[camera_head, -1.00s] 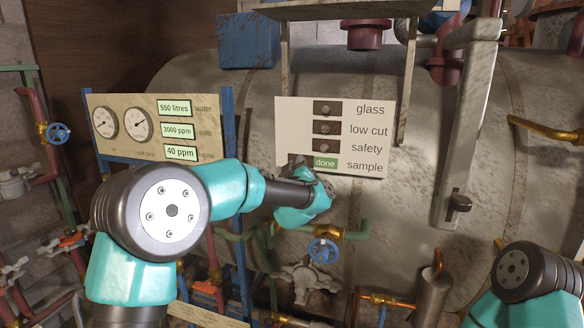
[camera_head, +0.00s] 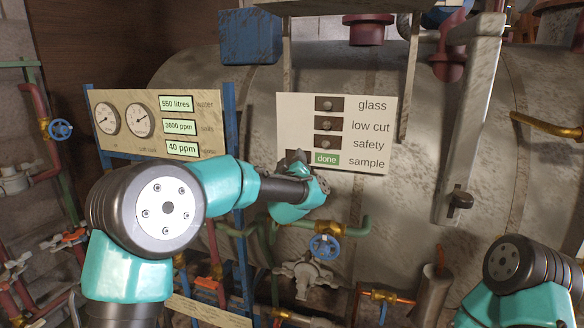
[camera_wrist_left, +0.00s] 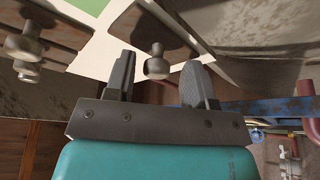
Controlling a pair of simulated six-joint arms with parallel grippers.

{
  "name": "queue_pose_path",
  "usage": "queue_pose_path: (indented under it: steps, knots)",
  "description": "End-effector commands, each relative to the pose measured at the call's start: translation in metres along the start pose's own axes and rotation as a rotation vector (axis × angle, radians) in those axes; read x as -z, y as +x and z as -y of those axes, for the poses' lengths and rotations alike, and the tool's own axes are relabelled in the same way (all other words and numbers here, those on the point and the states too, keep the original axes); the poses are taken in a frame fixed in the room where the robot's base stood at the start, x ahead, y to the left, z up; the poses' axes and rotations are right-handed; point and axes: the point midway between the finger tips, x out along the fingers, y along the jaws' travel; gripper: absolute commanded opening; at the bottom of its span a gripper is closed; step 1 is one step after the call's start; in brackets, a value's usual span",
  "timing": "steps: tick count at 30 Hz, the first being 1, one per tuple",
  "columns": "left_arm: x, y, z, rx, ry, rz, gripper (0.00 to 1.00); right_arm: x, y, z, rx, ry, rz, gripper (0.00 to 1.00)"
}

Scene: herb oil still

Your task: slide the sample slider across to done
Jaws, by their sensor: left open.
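The sample slider is the bottom row of the white panel (camera_head: 335,110), beside a green "done" label (camera_head: 327,159). Its dark slot lies left of the label, mostly hidden behind my left gripper (camera_head: 297,160) in the head view. In the left wrist view a round metal knob (camera_wrist_left: 157,64) on a dark plate shows between the fingertips of my open left gripper (camera_wrist_left: 158,78). I see a gap on both sides of the knob. Part of a green label (camera_wrist_left: 88,5) shows at the upper left. My right gripper is out of view.
Slider rows for glass (camera_head: 329,104), low cut (camera_head: 329,124) and safety (camera_head: 327,143) sit above. A gauge board (camera_head: 150,122) on blue posts stands left. A blue valve wheel (camera_head: 324,246) and pipes lie below. A lever (camera_head: 460,200) is on the right.

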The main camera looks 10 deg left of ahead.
Motion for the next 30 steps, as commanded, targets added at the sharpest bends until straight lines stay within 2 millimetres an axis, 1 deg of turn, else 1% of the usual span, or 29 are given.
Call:
queue_pose_path:
  steps: [5, 11, 20, 30]
  knots:
    - [0.0, -0.008, -0.001, -0.001, 0.0, 0.001, 0.5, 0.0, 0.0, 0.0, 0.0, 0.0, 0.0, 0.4]
    - [0.0, -0.032, -0.001, -0.001, 0.0, 0.002, 0.5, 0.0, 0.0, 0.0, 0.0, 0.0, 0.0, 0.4]
    - [0.0, -0.084, -0.001, -0.001, 0.001, 0.002, 0.5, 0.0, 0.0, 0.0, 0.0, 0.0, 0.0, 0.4]
    - [0.0, -0.147, 0.0, 0.0, 0.001, 0.002, 0.5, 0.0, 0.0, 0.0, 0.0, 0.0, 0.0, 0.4]
